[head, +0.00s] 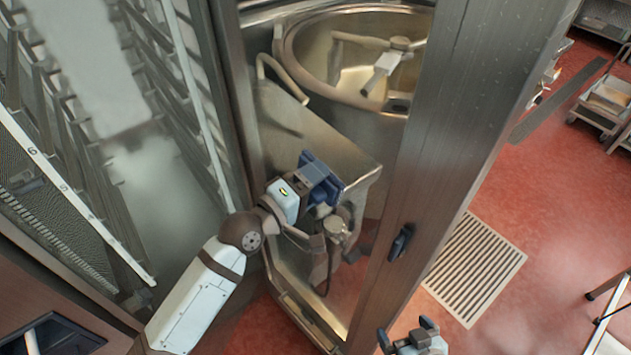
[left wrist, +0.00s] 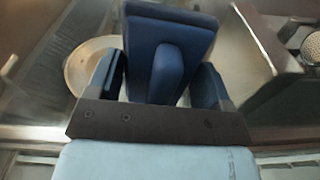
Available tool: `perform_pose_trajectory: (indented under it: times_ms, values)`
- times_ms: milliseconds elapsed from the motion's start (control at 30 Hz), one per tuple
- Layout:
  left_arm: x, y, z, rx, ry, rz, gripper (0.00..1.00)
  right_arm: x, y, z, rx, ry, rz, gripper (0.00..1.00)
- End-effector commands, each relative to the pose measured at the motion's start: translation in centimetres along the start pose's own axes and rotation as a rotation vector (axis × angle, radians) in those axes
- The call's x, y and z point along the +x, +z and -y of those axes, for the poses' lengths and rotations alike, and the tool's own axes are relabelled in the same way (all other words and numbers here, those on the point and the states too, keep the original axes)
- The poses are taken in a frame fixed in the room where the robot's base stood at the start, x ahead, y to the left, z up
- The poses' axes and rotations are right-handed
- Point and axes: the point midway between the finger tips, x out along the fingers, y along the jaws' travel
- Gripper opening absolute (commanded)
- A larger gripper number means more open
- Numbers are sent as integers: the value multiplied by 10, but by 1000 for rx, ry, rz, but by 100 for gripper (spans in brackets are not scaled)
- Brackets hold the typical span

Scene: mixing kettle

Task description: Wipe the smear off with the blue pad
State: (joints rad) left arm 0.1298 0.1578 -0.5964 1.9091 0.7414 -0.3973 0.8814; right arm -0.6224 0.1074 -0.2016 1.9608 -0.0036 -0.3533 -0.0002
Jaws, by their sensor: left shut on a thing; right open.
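My left gripper (head: 312,178) is shut on the blue pad (head: 327,190), in front of the metal kettle housing (head: 310,140). In the left wrist view, the blue pad (left wrist: 190,18) shows its raised handle between the two fingers of my left gripper (left wrist: 160,80). Whether the pad touches a surface I cannot tell. My right gripper (head: 406,331) is open and empty at the bottom of the head view, over the red floor. I cannot make out a clear smear; the arm and pad hide part of the housing.
The open round kettle (head: 345,95) with a mixing arm (head: 385,65) stands behind the housing. A wide metal post (head: 440,150) with a dark handle (head: 401,242) is right of my left arm. A rack (head: 75,170) stands left. A floor grate (head: 475,265) lies right.

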Motion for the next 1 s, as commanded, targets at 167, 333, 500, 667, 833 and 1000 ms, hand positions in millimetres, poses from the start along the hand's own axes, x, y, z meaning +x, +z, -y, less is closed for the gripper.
perform_pose_trajectory:
  times_ms: [167, 333, 500, 667, 833, 1000]
  values:
    - [-18, 0, -1, 2, -3, 0, 43, -3, -5, 0, 0, 0, -1, 99]
    - [-36, 0, 0, 1, -2, 1, 43, -5, -8, 0, 0, 0, -2, 99]
    - [-51, 0, 0, 1, -2, 0, 43, -6, -9, 0, 0, 0, -3, 99]
    - [-57, 0, 0, 0, -1, 1, 43, -6, -10, 0, 0, 0, -3, 99]
    - [-57, 0, 0, 0, -1, 0, 43, -6, -9, 0, 0, 0, -3, 99]
    - [-59, 0, 0, 0, -1, 0, 43, -5, -9, 0, 0, 0, -2, 99]
